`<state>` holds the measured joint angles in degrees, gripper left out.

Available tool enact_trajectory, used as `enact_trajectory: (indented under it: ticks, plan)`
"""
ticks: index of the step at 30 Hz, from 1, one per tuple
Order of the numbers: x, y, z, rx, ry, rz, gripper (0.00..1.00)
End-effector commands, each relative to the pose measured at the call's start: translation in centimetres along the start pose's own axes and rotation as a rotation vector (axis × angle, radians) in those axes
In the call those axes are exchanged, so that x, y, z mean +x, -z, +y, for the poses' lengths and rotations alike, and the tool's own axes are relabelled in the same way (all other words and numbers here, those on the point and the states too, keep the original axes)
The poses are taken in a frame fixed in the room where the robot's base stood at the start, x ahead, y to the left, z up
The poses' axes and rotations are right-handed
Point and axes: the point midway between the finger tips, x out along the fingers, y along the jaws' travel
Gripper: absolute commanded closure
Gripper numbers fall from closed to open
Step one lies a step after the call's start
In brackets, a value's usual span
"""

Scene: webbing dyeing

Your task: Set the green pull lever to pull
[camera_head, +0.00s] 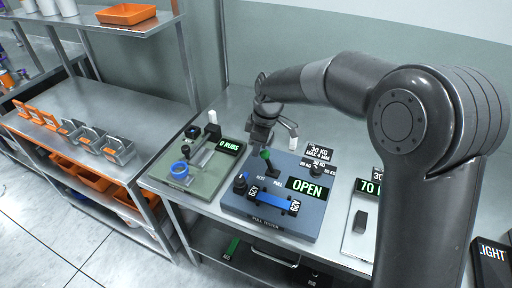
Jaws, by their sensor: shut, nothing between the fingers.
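The pull tester (258,222) is a blue-grey box on the metal bench, with a display reading OPEN. Its green-tipped lever (266,156) stands at the back left of the box, with the labels REST and PULL in front of it. The lever leans up and to the left. My gripper (262,143) is shut and empty, just above and behind the green tip. I cannot tell whether it touches the lever. A blue strap (270,201) lies across the front of the box between black clamps.
A green rub tester (160,172) with a blue ring stands to the left. A light plate with a black block (360,222) and a display reading 70 stands to the right. Orange and grey bins (118,150) line the left bench. An orange tray (126,14) sits on the shelf above.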

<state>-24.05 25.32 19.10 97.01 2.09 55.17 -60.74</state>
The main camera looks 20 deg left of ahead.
Motion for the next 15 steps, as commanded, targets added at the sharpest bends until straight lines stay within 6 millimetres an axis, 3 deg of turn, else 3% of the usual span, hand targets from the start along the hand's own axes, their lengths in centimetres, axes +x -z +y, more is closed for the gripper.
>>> enact_trajectory:
  ticks: [15]
  plan:
    - [-0.51, -0.62, -0.13, -0.003, -0.013, 0.068, 1.0]
